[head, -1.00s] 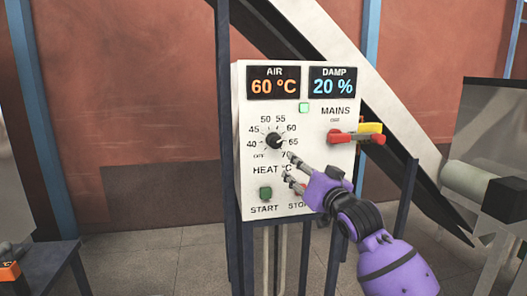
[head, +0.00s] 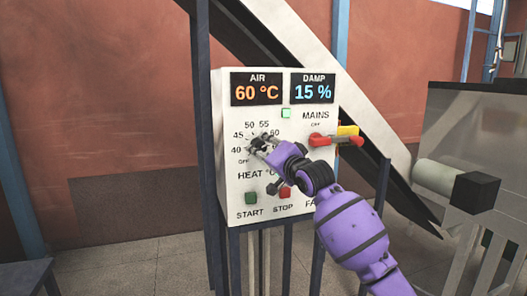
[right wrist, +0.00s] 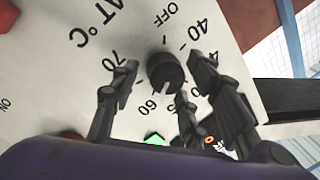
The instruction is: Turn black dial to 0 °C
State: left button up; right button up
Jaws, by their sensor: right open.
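The black dial (right wrist: 165,72) sits on the white control panel (head: 232,185). In the right wrist view its white mark points down, near the 60 on the scale. The scale runs from OFF through 40 to 70; I see no 0 mark. In the head view my fingers largely hide the dial. My right gripper (head: 258,144) is open at the dial. In the right wrist view its fingers (right wrist: 170,80) stand on both sides of the dial, apparently not closed on it. My left gripper is out of view.
The AIR display (head: 257,89) reads 60 °C, and the DAMP display (head: 313,88) reads 15 %. A red MAINS switch (head: 320,140) sticks out at the upper right. The green START button (head: 251,198) and red STOP button (head: 285,193) lie below the dial.

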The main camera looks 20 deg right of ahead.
jog(key=shift+w, duration=0.4)
jog(key=shift+c, duration=0.4)
jog(key=c, duration=0.9)
